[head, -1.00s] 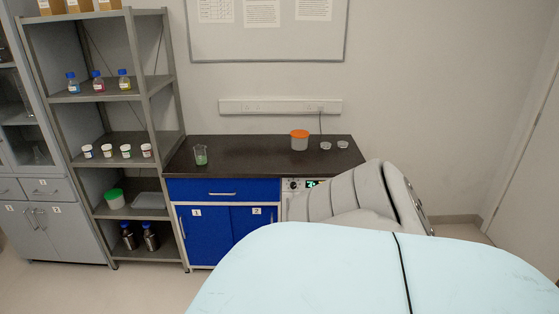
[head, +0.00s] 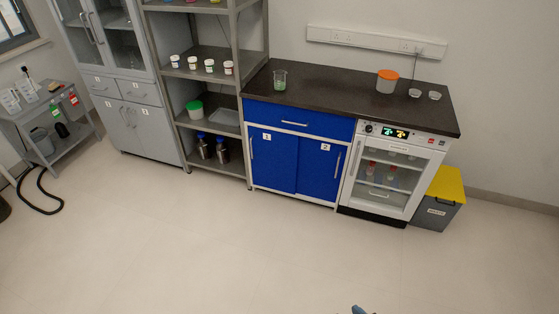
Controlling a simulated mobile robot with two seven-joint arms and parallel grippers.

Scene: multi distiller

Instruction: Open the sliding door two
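Sliding door two (head: 320,170) is the right blue door of the low cabinet, with a white label "2" and a vertical handle (head: 338,174) near its right edge. It appears shut. Sliding door one (head: 272,160), labelled "1", is beside it on the left, with its handle at its left edge, and also appears shut. A blue drawer (head: 298,117) sits above both doors. Neither of my grippers can be made out. A small blue-grey tip shows at the bottom edge, and I cannot tell what it is.
A glass-door appliance (head: 391,176) stands right of the cabinet, then a yellow-lidded bin (head: 440,200). Grey shelving (head: 218,128) stands on the left. The black countertop (head: 335,88) holds a beaker (head: 280,80) and an orange-lidded jar (head: 387,82). The floor (head: 250,250) in front is clear.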

